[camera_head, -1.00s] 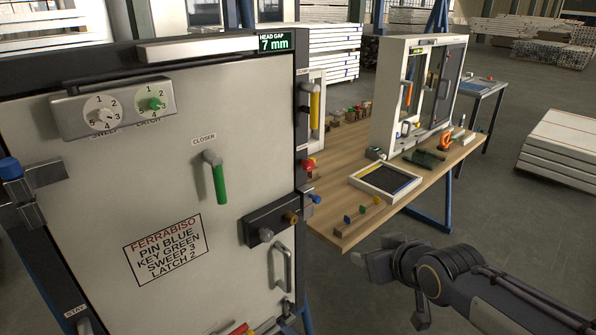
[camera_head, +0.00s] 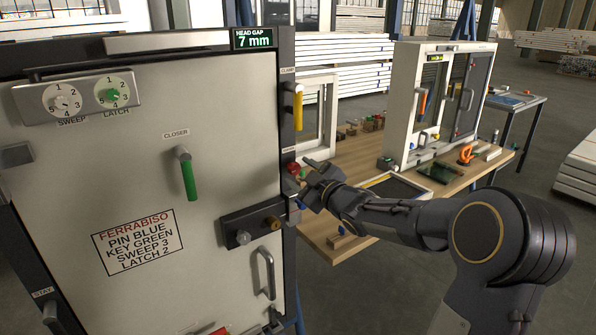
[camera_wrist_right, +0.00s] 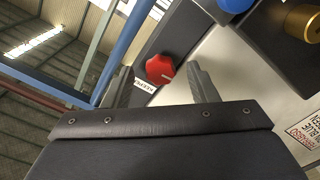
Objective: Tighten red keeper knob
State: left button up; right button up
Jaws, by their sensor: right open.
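My right gripper (camera_head: 303,178) is open at the knob. In the wrist view its two fingers (camera_wrist_right: 159,78) stand apart on either side of the knob, with visible space around it. Whether they touch it cannot be told. My left gripper is not in view.
The grey door (camera_head: 150,170) carries a green closer handle (camera_head: 187,174) and a lock block (camera_head: 250,222). A wooden workbench (camera_head: 335,240) with a small window frame stands behind my right arm.

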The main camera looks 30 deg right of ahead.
jog(key=shift+w+a, duration=0.1)
jog(key=shift+w, duration=0.6)
jog(key=c, duration=1)
